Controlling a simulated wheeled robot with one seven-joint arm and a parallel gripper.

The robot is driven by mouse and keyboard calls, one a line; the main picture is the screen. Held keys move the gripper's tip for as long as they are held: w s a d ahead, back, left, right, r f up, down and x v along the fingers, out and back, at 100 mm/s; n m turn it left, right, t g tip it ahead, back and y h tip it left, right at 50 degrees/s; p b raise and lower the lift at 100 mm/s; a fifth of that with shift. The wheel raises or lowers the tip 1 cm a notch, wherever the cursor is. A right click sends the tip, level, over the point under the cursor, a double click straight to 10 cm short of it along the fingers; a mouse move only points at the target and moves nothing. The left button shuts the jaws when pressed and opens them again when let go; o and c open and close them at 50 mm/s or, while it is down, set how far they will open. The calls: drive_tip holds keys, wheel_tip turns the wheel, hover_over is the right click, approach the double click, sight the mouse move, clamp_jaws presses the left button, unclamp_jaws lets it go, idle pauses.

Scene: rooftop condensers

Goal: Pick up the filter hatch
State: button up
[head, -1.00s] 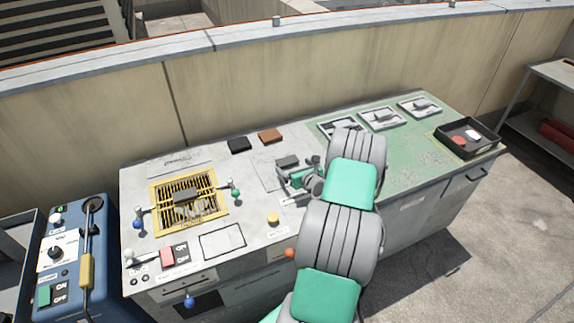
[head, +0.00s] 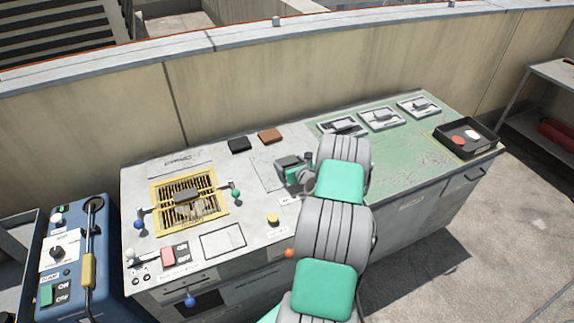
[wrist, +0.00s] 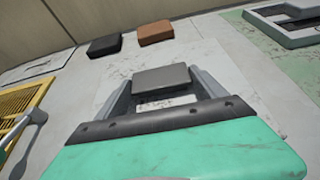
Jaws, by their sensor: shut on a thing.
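The filter hatch (head: 262,174) appears to be the pale grey, scuffed flat panel at the middle of the bench top. It also shows in the wrist view (wrist: 118,75), with a dark grey block-shaped handle (wrist: 161,77) above it. My gripper (wrist: 163,84) is shut on this handle, with one grey finger at each side. In the head view my gripper (head: 291,168) is over the right part of the panel, and my arm hides some of it. I cannot tell whether the panel is clear of the bench.
A black block (head: 239,145) and a brown block (head: 270,135) lie behind the panel. A yellow-framed grille (head: 157,209) is at left, with knobbed levers beside it. Several framed handles (head: 381,118) and a black tray (head: 487,150) are at right. A wall (head: 280,85) stands behind.

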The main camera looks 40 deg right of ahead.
drive_tip(key=c, duration=0.7)
drive_tip(key=shift+r, duration=0.1)
drive_tip(key=shift+c, duration=0.9)
